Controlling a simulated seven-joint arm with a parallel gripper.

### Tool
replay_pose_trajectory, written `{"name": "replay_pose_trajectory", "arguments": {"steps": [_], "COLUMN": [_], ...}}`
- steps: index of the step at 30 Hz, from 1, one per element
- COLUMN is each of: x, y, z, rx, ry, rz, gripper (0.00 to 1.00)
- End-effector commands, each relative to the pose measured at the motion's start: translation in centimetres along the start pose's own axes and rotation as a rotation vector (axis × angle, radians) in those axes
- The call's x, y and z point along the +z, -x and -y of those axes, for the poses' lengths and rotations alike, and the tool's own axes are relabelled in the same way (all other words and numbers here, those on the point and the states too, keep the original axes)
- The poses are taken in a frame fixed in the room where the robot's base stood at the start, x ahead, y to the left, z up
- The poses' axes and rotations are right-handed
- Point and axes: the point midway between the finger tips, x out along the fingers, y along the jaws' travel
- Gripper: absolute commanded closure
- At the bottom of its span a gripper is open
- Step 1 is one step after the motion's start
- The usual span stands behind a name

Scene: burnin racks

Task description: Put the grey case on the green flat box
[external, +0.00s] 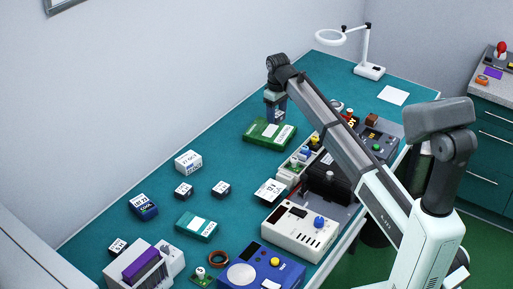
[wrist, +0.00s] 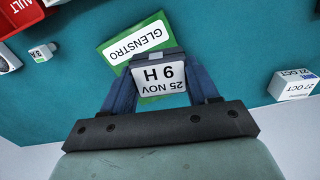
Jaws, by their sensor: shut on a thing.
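The grey case (wrist: 160,78), with a white label reading "25 NOV 9 H", is between the fingers of my gripper (wrist: 163,88). In the external view my gripper (external: 275,100) points down at the far end of the bench, over the green flat box (external: 259,137). The green flat box also shows in the wrist view (wrist: 118,47), with a white "GLENSTRO" label, partly hidden behind the case and fingers. The case overlaps the box in both views. I cannot tell whether they touch.
A white-labelled box (external: 188,162) and several small dark cases lie left on the teal bench (external: 240,185). A teal-green box (external: 197,227) lies nearer the front. Instruments, including a white unit (external: 298,232), line the right. A white lamp (external: 368,71) stands behind.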

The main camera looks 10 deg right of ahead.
Motion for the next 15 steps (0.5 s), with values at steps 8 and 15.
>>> {"name": "replay_pose_trajectory", "arguments": {"steps": [8,15], "x": [-5.7,-5.3], "y": [1.5,0.4], "z": [-3.3,-3.1], "rx": [0.001,0.002], "ry": [0.051,0.105], "rz": [-0.003,-0.005], "gripper": [0.73,0.73]}}
